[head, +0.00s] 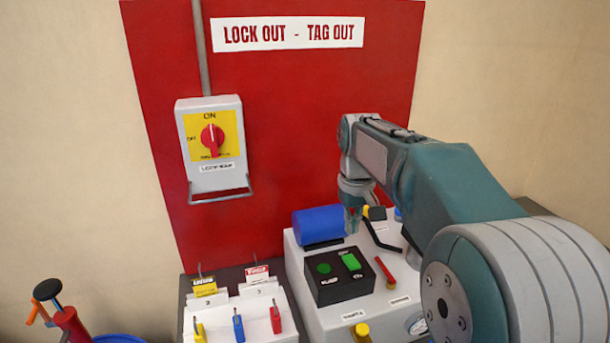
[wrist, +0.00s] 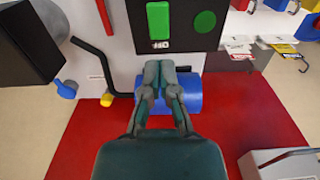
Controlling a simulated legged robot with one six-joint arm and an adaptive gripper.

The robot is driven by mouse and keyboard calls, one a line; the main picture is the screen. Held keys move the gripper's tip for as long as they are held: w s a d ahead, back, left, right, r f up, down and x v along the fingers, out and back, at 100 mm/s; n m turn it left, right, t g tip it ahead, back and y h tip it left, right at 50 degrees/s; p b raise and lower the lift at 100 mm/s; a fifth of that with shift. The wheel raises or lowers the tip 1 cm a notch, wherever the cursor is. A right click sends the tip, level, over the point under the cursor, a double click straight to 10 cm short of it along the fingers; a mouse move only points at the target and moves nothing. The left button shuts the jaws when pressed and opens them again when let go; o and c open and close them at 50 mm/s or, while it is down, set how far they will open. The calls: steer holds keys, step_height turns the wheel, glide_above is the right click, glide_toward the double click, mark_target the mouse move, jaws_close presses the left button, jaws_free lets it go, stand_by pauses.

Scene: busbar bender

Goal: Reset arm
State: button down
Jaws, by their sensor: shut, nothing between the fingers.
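My arm reaches from the right in the head view, and my gripper (head: 352,222) points down over the white machine (head: 315,292). In the wrist view my gripper (wrist: 160,75) is shut and empty, its fingertips together. It hangs above the machine near the black control box (head: 340,278), which carries a green rocker switch (head: 350,261) and a round green button (head: 323,268). A blue cylinder (head: 318,222) lies behind the box; in the wrist view the blue cylinder (wrist: 184,94) is partly hidden behind the fingers. I cannot tell whether the gripper touches anything.
A red lockout board (head: 290,110) stands behind, with a switch box (head: 210,144) whose red knob points up to ON. A black bent handle (head: 378,237) and red lever (head: 384,273) are on the machine. Padlocks and tags hang on a white rack (head: 252,310) to the left.

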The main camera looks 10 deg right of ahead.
steer(key=s+f+m+t, duration=0.2)
steer(key=s+t, duration=0.3)
steer(key=s, duration=1.9)
steer(key=shift+s+f+t, duration=0.3)
steer(key=shift+s+f, duration=0.05)
steer(key=shift+f, duration=0.1)
